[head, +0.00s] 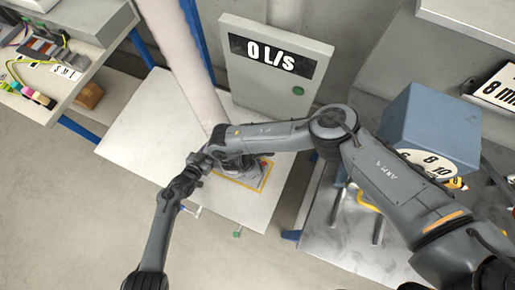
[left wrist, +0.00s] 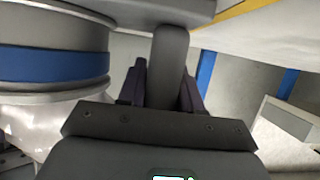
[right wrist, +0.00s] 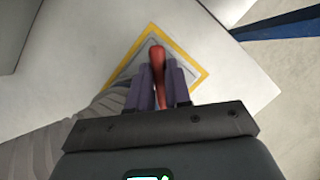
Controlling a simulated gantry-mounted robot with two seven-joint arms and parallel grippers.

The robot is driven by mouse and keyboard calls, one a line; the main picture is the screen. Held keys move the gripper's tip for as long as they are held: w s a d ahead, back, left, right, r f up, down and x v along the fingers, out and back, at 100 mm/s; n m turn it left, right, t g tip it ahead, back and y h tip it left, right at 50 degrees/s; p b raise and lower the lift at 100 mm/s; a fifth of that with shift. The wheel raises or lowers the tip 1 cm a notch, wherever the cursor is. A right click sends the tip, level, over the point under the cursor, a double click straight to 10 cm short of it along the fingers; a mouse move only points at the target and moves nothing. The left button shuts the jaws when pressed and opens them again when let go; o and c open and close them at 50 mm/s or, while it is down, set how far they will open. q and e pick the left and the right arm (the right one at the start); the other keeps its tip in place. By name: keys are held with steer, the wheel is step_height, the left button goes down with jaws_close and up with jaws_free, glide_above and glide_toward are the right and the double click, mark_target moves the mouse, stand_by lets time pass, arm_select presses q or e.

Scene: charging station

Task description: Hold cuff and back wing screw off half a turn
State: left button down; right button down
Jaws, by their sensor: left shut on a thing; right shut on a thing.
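In the left wrist view, my left gripper (left wrist: 164,82) is shut on a dark grey bar of the cuff (left wrist: 171,52), which stands up between its two fingers. In the right wrist view, my right gripper (right wrist: 156,82) is shut on the red wing screw (right wrist: 158,62); its rounded red end sticks out past the fingertips. In the head view both arms meet at the foot of the white pipe (head: 188,75). There the cuff and screw are mostly hidden behind my arms and too small to make out.
A yellow-bordered square (head: 262,182) is marked on the white table (head: 140,135). A box reading "0 L/s" (head: 272,80) stands behind. A blue box (head: 425,115) is on the right bench. A blue-banded cylinder (left wrist: 50,65) and a ribbed grey hose (right wrist: 45,140) are close to the grippers.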

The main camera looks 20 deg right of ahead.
steer(key=c, duration=1)
jaws_free()
steer(key=shift+c, duration=0.2)
steer(key=shift+a, duration=0.1)
steer(key=v, duration=1.2)
arm_select(q)
steer(key=c, duration=0.7)
jaws_free()
steer(key=shift+s+a, duration=0.1)
